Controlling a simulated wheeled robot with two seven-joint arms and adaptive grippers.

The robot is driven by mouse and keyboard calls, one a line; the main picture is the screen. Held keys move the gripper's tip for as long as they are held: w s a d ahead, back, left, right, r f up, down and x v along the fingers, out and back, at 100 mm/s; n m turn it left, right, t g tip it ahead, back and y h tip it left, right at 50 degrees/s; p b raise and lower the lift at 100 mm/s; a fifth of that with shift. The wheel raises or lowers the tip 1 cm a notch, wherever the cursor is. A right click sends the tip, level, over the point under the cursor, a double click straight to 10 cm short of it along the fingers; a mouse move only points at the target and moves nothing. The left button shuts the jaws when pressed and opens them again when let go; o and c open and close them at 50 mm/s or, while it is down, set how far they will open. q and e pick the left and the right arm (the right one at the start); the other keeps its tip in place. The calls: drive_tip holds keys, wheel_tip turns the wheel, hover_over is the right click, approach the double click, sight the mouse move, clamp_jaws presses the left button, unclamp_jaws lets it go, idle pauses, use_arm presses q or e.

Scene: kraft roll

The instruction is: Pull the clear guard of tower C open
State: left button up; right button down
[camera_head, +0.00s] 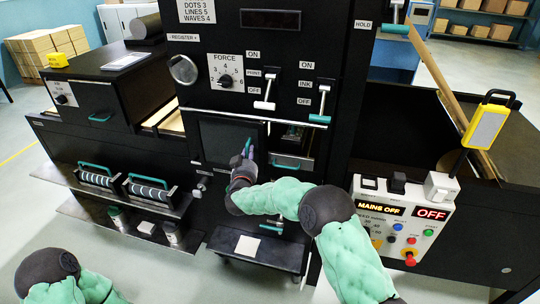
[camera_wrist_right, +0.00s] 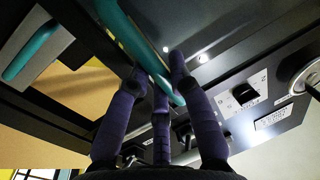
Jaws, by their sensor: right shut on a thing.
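The guard (camera_head: 218,138) is a dark, glossy see-through panel in the front of the central black tower, under the force dial. No letter C is readable on the tower. A teal bar handle (camera_head: 248,146) stands upright at the panel's right side. My right gripper (camera_head: 244,160) is at this handle; in the right wrist view its purple fingers (camera_wrist_right: 158,78) are shut around the teal bar (camera_wrist_right: 130,36). The fingers partly hide the bar. I cannot tell whether the panel is slightly ajar. My left arm shows at the lower left, but its gripper is out of view.
The print lever (camera_head: 264,92) and ink lever (camera_head: 322,106) are above and right of the guard. A control box (camera_head: 400,222) reading MAINS OFF stands at the right. Rollers with teal handles (camera_head: 97,178) sit at the left. A low black table (camera_head: 268,250) is below.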

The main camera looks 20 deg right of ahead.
sight(238, 145)
drive_tip(key=shift+w+a+p, duration=0.1)
drive_tip(key=shift+w+a, duration=0.35)
drive_tip(key=shift+a, duration=0.25)
drive_tip(key=shift+w+a+p, duration=0.15)
drive_tip(key=shift+w+a, duration=0.25)
drive_tip(key=shift+a, duration=0.3)
drive_tip(key=shift+w+a+p, duration=0.1)
drive_tip(key=shift+w+a, duration=0.35)
drive_tip(key=shift+a, duration=0.25)
drive_tip(key=c, duration=1.1)
unclamp_jaws()
drive_tip(key=v, duration=1.2)
